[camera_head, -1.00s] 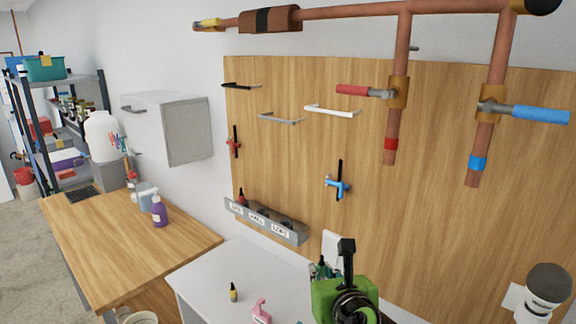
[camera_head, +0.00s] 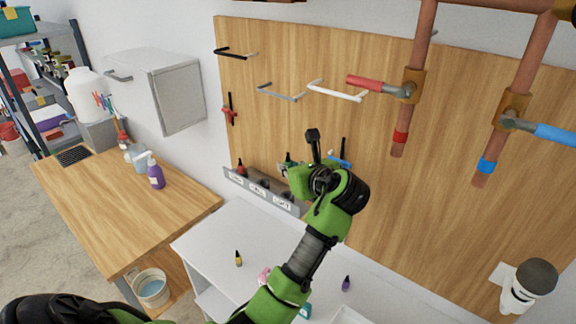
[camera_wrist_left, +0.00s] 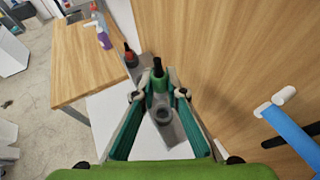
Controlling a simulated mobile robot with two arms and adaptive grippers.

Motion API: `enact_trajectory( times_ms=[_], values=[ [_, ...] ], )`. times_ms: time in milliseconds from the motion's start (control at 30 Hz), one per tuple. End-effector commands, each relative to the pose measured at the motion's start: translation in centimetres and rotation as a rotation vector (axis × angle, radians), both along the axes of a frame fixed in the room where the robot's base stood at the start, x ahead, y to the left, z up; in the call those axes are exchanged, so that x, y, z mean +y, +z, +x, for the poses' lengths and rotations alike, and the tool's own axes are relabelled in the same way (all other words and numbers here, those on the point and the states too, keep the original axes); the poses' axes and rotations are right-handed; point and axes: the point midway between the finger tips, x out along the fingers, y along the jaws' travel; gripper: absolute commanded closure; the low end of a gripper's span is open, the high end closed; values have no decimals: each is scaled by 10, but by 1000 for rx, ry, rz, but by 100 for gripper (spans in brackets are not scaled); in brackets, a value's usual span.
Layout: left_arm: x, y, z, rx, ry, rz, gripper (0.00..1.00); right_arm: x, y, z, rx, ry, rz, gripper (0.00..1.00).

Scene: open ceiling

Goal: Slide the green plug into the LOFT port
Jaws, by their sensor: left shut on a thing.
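My left gripper (camera_head: 287,168) is at the wall rail, over its right half. In the left wrist view its two fingers (camera_wrist_left: 159,92) are shut on the green plug (camera_wrist_left: 160,84), which has a black top. The grey port rail (camera_head: 262,184) is fixed low on the wooden panel and carries three small white labels. The rightmost label (camera_head: 281,203) marks the LOFT port. In the left wrist view an open round port (camera_wrist_left: 164,113) shows just below the held plug; the plug appears above the rail, not seated. My right gripper is not in view.
A red plug (camera_head: 240,169) stands in the rail's left port.

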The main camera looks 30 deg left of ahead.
Motion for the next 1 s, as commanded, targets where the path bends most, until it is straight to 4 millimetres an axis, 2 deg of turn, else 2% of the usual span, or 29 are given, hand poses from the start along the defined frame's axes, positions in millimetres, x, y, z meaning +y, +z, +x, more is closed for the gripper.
enact_trajectory(
  times_ms=[600, 1000],
  values=[
    [0, -50, 0, 2, 0, 1, 100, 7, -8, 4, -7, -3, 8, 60],
    [0, -58, 0, 0, 0, 0, 100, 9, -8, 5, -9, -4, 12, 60]
  ],
)
